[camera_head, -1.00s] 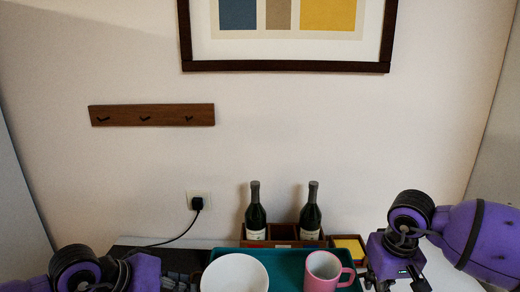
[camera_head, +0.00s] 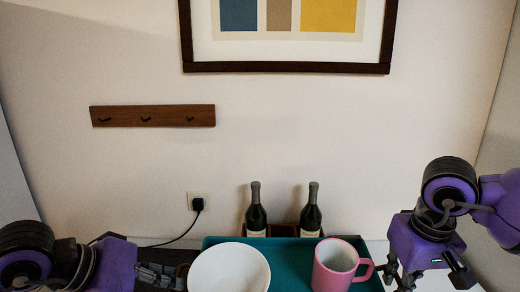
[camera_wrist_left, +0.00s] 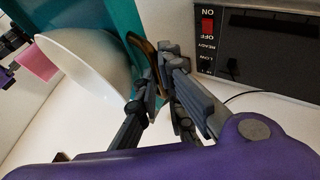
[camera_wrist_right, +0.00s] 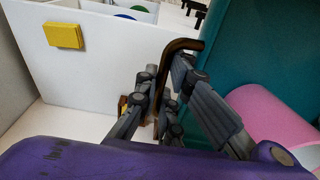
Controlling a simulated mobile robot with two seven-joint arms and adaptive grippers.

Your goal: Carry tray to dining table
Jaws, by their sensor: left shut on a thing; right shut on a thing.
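The teal tray (camera_head: 292,258) is at the bottom middle of the head view, its near part cut off by the frame. A white bowl (camera_head: 228,270) stands on its left part and a pink mug (camera_head: 334,266) on its right part. My left gripper (camera_wrist_left: 166,62) is shut on the tray's brown handle (camera_wrist_left: 140,45) beside the bowl. My right gripper (camera_wrist_right: 168,75) is shut on the other brown handle (camera_wrist_right: 185,45), on the mug's side. In the head view, my right gripper (camera_head: 396,278) is at the tray's right edge.
Two dark bottles (camera_head: 256,212) stand in a wooden holder (camera_head: 283,230) behind the tray, against the wall. A black plug and cable (camera_head: 197,205) hang at the left. A black appliance with a red switch (camera_wrist_left: 208,27) is near my left gripper.

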